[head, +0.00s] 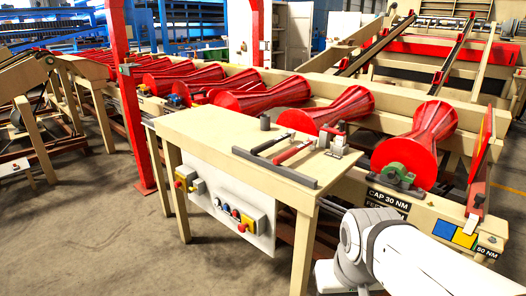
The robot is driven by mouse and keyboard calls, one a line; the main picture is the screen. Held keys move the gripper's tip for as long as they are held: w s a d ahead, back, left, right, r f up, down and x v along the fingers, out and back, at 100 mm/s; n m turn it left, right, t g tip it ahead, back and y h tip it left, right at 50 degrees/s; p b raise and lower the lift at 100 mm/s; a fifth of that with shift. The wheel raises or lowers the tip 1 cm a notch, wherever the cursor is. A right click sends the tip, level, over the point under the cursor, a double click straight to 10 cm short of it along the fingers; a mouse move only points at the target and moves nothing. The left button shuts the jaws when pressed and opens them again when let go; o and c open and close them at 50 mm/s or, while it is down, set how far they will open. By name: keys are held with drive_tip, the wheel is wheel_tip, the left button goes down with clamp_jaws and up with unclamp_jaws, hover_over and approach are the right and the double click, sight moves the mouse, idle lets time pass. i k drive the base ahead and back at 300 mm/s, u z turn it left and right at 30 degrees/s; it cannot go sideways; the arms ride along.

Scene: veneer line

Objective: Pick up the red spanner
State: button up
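The red spanner (293,153) appears as a thin red bar lying flat on the light wooden table (210,128), near the table's right end. A thin dark tool (272,143) lies beside it, to its left and roughly parallel. My gripper is not in view. Only white links of my arm show at the lower right, in front of the table's right end.
A long dark bar (275,167) runs along the table's front edge. A small metal fixture (333,141) stands right of the spanner, and a dark cylinder (265,122) behind. Large red rollers (405,150) stand close behind. The table's left part is clear.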

sight(311, 142)
drive_tip(key=i, duration=1.5)
drive_tip(key=u, duration=0.05)
